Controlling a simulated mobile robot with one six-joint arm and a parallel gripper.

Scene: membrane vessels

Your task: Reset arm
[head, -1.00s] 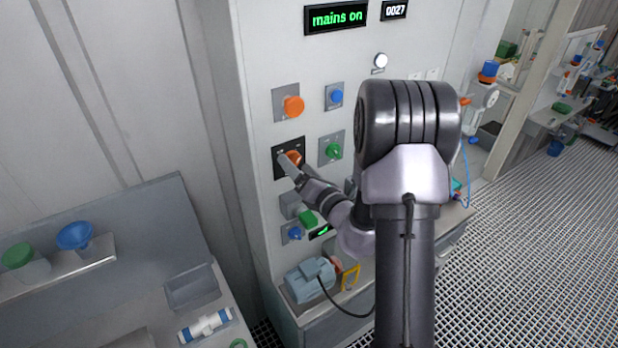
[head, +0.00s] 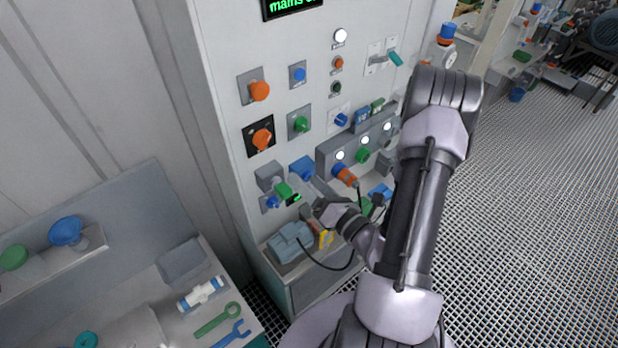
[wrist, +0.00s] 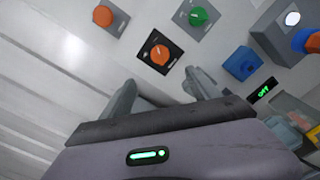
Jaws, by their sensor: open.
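My gripper (head: 312,200) is in front of the lower part of the white control panel (head: 222,30), below the orange rotary switch (head: 262,138) on its black plate. In the wrist view my gripper (wrist: 165,90) shows two fingers spread apart with nothing between them. The orange rotary switch (wrist: 159,54) is beyond the fingertips, apart from them. My arm rises at the right of the head view and bends down and left toward the panel.
A black cable (head: 335,268) runs from the motor. A bench with wrenches (head: 217,320) stands at left. Open grating floor (head: 530,220) lies at right.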

